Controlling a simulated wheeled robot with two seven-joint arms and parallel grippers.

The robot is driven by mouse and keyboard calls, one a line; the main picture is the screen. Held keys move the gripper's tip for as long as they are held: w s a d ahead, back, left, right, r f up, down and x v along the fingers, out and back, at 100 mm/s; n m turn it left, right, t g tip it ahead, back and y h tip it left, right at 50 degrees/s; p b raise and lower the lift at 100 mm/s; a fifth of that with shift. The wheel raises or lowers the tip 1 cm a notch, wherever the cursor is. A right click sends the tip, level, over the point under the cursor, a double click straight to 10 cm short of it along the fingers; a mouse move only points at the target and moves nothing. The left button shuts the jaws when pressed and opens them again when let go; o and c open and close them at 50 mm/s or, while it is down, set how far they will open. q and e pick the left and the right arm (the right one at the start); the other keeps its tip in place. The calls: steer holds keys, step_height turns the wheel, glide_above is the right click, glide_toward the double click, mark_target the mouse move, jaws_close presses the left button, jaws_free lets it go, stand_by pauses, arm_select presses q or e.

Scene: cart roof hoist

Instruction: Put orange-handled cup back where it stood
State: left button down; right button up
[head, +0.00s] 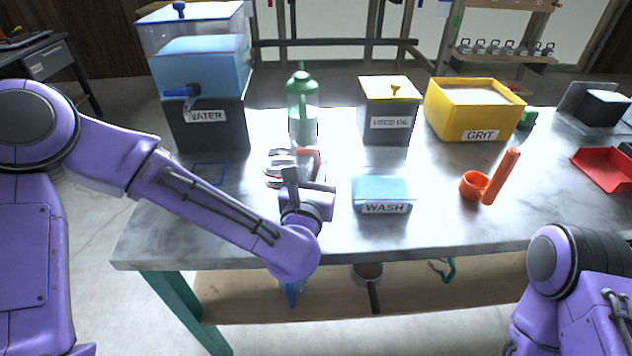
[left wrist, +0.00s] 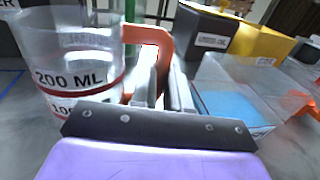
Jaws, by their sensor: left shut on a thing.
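The orange-handled cup (left wrist: 75,70) is a clear measuring cup marked 200 ML with red bands. In the head view the cup (head: 277,167) is partly hidden behind my left wrist. My left gripper (left wrist: 163,85) is shut on its orange handle, with the cup body to the left of the fingers. In the head view my left gripper (head: 300,170) is over the left part of the table. I cannot tell whether the cup's base touches the table. A blue outline (head: 208,173) is marked on the tabletop to its left, in front of the water tank. My right gripper is out of view.
The water tank (head: 207,125) stands behind the outline. A green bottle (head: 302,105) is behind the cup. The wash tub (head: 382,193) is close to the right of my left gripper. A used-oil box (head: 389,110), grit bin (head: 470,108) and orange scoop (head: 474,185) stand further right.

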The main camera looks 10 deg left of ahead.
arm_select(q)
step_height(320, 180, down, 3)
steer(key=shift+w+f, duration=0.1)
steer(key=shift+w, duration=0.05)
